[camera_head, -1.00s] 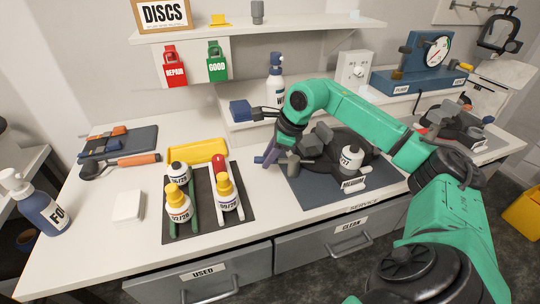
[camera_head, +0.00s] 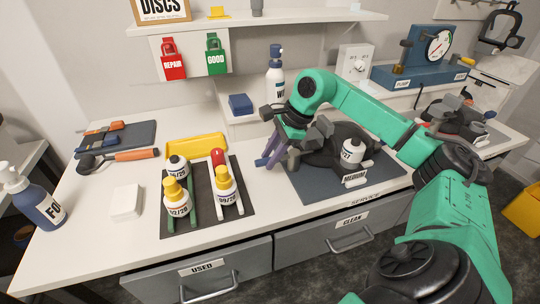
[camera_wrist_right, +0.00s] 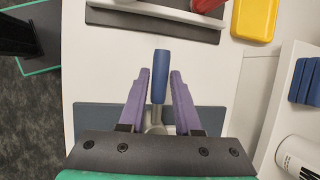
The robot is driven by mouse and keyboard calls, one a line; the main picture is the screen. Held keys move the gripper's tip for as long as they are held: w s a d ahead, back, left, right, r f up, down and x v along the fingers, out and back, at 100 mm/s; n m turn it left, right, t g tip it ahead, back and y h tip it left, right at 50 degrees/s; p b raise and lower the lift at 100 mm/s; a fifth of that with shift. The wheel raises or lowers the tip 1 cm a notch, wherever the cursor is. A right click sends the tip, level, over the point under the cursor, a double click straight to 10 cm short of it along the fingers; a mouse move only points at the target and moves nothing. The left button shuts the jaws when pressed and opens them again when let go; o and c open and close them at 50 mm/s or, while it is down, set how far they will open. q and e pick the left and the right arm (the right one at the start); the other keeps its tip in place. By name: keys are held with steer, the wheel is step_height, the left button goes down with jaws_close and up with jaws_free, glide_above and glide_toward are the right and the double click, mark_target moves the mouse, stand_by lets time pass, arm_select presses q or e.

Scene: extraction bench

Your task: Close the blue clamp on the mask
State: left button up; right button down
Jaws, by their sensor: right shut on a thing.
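The dark mask (camera_head: 325,157) rests on the blue-grey mat (camera_head: 305,190) labelled MEDIUM and is partly hidden by my right arm. The blue clamp (camera_head: 262,162) sticks out at the mask's left side. In the right wrist view the clamp's blue handle (camera_wrist_right: 160,75) lies lengthwise between the two purple fingers. My right gripper (camera_head: 272,157) is shut on this handle, its fingers pointing down; it also shows in the wrist view (camera_wrist_right: 160,77). The clamp's lower end is hidden by the gripper body. My left gripper is not in view.
Several capped bottles stand on a black mat (camera_head: 243,210) to the left, before a yellow tray (camera_head: 195,148). A blue block (camera_head: 240,104) and a spray bottle (camera_head: 275,85) stand behind the gripper.

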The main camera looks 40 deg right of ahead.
steer(key=shift+r, duration=0.2)
steer(key=c, duration=0.9)
jaws_free()
steer(key=o, duration=0.3)
steer(key=shift+s, duration=0.1)
steer(key=shift+f, duration=0.1)
steer(key=p+v, duration=0.1)
steer(key=v, duration=1.3)
steer(key=shift+r, duration=0.3)
steer(key=shift+s+d, duration=0.1)
steer(key=shift+s, duration=0.05)
